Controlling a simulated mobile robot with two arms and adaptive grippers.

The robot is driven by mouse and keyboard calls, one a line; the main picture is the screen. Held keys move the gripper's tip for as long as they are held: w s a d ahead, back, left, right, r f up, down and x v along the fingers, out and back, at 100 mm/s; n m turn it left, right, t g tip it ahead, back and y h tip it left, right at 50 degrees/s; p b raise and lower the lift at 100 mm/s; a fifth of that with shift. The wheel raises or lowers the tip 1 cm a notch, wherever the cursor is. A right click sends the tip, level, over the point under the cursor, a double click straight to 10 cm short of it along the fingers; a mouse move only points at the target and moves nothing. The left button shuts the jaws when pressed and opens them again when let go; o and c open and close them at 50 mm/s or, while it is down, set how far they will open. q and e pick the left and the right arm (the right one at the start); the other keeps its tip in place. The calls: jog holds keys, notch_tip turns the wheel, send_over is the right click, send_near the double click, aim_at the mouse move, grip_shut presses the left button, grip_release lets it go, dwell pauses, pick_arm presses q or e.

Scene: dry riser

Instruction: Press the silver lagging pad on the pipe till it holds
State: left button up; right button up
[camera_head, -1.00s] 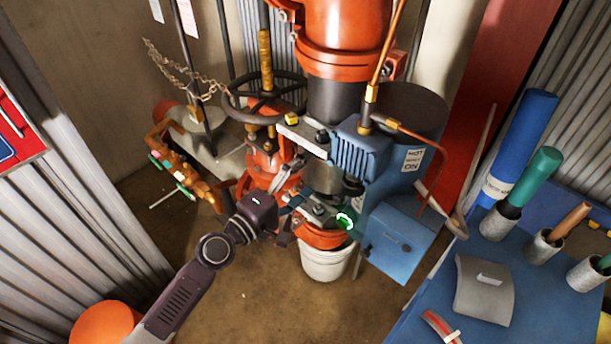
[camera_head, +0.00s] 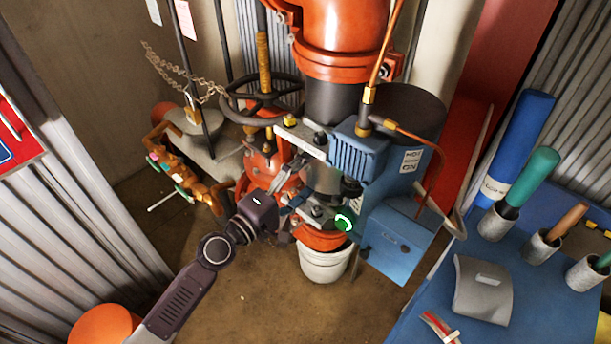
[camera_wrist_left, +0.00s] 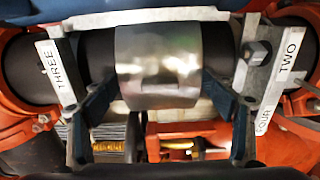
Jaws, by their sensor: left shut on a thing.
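The silver lagging pad (camera_wrist_left: 158,65) is a shiny curved sheet on the dark pipe (camera_wrist_left: 94,58) in the left wrist view. It lies between the brackets marked THREE (camera_wrist_left: 62,72) and TWO (camera_wrist_left: 275,65). In the head view it is a small grey patch (camera_head: 322,178) between the upper and lower fittings. My left gripper (camera_wrist_left: 157,108) has one blue finger at each side of the pad and is shut on it. In the head view the left gripper (camera_head: 297,195) reaches in from the left. The pad's far side is hidden. My right gripper is not in view.
A white bucket (camera_head: 325,264) is below. A handwheel (camera_head: 240,112) and chain (camera_head: 180,72) are behind left. A grey curved piece (camera_head: 483,288) lies on the blue bench (camera_head: 545,320).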

pick_arm(q)
jog(key=o, duration=1.1)
jog(key=shift+w, duration=0.1)
jog(key=shift+s+a+f, duration=0.1)
jog(key=shift+s+a, duration=0.3)
jog(key=shift+s, duration=0.05)
jog(key=v, duration=1.1)
